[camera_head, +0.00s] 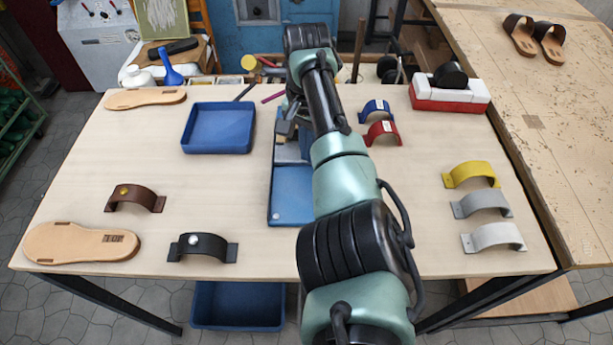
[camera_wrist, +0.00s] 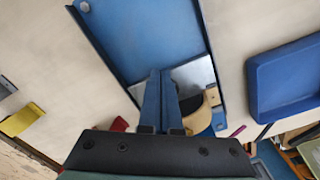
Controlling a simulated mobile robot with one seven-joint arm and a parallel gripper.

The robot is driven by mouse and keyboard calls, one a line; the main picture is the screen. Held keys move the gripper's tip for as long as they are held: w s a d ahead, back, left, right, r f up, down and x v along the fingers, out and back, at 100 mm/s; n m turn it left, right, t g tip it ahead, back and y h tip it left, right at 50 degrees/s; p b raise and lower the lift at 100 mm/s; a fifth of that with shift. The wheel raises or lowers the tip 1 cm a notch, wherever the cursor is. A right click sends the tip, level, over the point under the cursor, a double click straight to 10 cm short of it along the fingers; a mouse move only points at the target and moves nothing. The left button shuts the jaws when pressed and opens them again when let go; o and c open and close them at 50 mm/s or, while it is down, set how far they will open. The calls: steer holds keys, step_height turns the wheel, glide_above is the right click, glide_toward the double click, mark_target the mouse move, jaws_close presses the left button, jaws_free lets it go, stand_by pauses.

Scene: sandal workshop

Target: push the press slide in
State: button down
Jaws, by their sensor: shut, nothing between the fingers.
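The press stands in the middle of the table in the head view, partly hidden behind my arm. Its long blue bed (camera_head: 291,195) with raised side edges reaches toward the front edge and has a small round pale spot near its front end. The bed fills the upper middle of the wrist view (camera_wrist: 150,35), with a grey metal plate (camera_wrist: 192,76) at its lower end. A tan curved piece (camera_wrist: 200,115) sits by that plate, partly hidden. My gripper (camera_wrist: 160,74) is shut and empty, its fingers over the bed's plate end. I cannot tell whether the fingers touch it.
A blue tray (camera_head: 219,128) lies left of the press. Blue (camera_head: 375,110) and red (camera_head: 382,132) straps lie close to its right. Brown and black straps and soles are at left; yellow and grey straps at right. The table's front middle is clear beside the bed.

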steer(key=r+p, duration=0.4)
steer(key=shift+s+r+p, duration=0.2)
steer(key=shift+r+p, duration=0.05)
steer(key=shift+p, duration=0.05)
stand_by(0.4)
